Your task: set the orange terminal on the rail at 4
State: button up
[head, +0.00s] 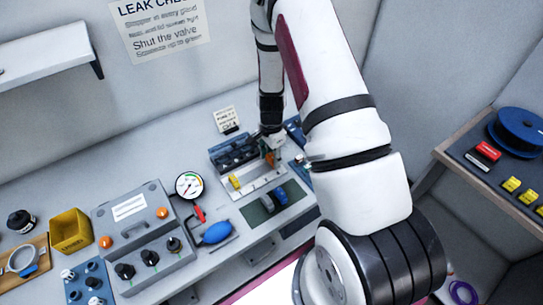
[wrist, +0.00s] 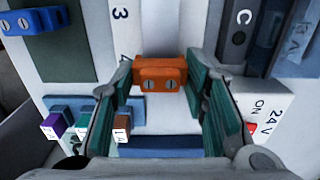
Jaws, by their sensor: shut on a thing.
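In the wrist view the orange terminal (wrist: 160,72), with two screw heads on its face, is held between the fingers of my gripper (wrist: 160,90). In the head view the orange terminal (head: 270,159) shows small below my gripper (head: 271,150), at the back of the pale rail plate (head: 262,188). In the wrist view the rail plate (wrist: 120,45) carries a printed 3 left of the terminal. I see no 4; it may be hidden. I cannot tell whether the terminal touches the rail.
A yellow terminal (head: 235,181) stands at the plate's left. A blue terminal (head: 281,196) lies on a dark green mat (head: 256,216) in front. Purple (wrist: 54,126) and brown (wrist: 122,127) plugs sit close to the left finger. A 24 V switch box (wrist: 270,105) is at right.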

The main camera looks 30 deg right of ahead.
aim_at(272, 156)
jog(key=shift+f, duration=0.1)
dwell(0.3)
jog(key=o, duration=1)
jog(key=shift+o, duration=0.2)
jog(key=shift+r+p, duration=0.8)
jog(key=shift+r, duration=2.75)
